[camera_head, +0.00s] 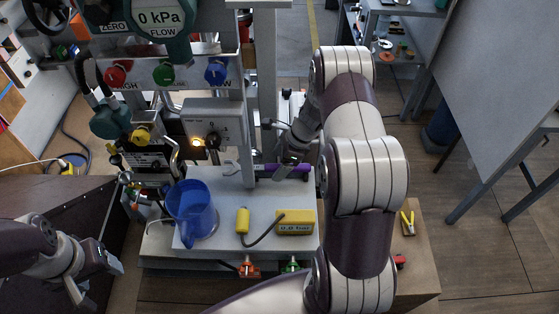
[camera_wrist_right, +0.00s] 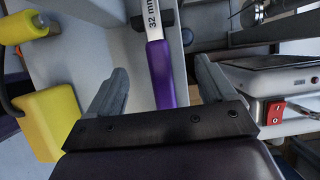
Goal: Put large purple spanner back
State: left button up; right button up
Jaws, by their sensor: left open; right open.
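The large purple spanner (camera_head: 268,171) lies across the back of the light grey work surface (camera_head: 275,195), its metal open end to the left. In the right wrist view its purple handle (camera_wrist_right: 162,75) lies between my right gripper's two fingers (camera_wrist_right: 160,85), with a gap on both sides. The metal shaft above it is marked "32 mm". My right gripper (camera_head: 289,167) is open, over the handle's right end in the head view. My left gripper (camera_head: 96,281) is open and empty at the lower left, away from the spanner.
A blue jug (camera_head: 192,212) and a yellow device with a cabled probe (camera_head: 295,222) stand on the surface. A valve panel with coloured handwheels (camera_head: 164,74) rises behind. Yellow pliers (camera_head: 408,222) lie on a wooden top at right. A red switch (camera_wrist_right: 275,112) is near my right gripper.

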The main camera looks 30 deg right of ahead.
jog(key=shift+p+v, duration=2.15)
jog(key=shift+v, duration=0.85)
jog(key=shift+d+r, duration=0.15)
jog(key=shift+r, duration=0.15)
jog(key=b+v, duration=0.2)
jog(key=v, duration=1)
